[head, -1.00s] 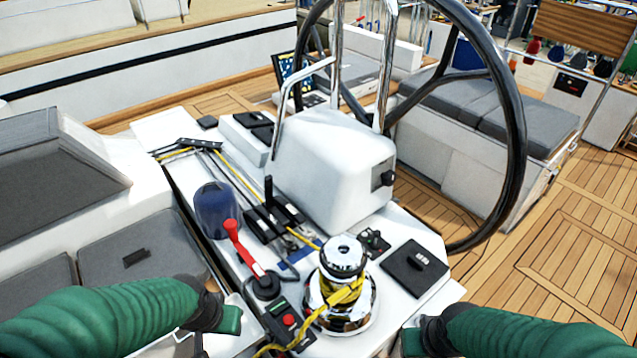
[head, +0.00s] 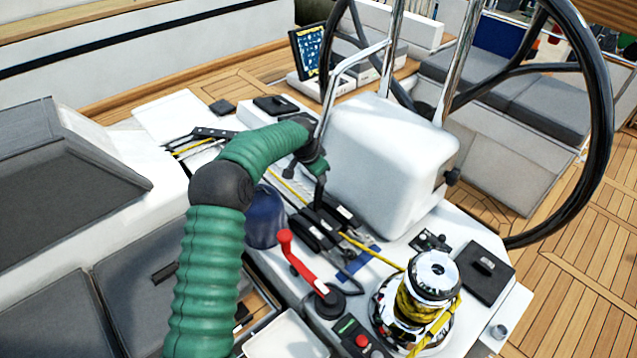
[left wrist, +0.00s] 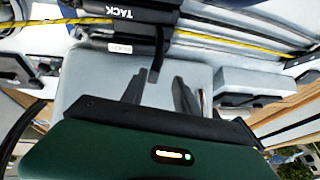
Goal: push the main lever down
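A black clutch lever (head: 319,192) stands upright at the far end of the clutch bank (head: 320,228), beside the white pedestal; I cannot read its label. The other clutch handles lie flat. My left gripper (head: 317,170) is at the top of the upright lever, partly hidden by its own wrist. In the left wrist view its two dark fingers (left wrist: 160,92) are spread apart. The lever (left wrist: 155,62) points toward the gap between them; I cannot tell whether they touch it. A neighbouring clutch there reads TACK (left wrist: 119,11). My right gripper is out of view.
A white pedestal (head: 385,150) with a steel rail and a large black wheel (head: 608,120) stands right of the lever. A red-handled lever (head: 298,262), a blue cylinder (head: 265,218) and a chrome winch (head: 418,295) with yellow rope are nearer.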

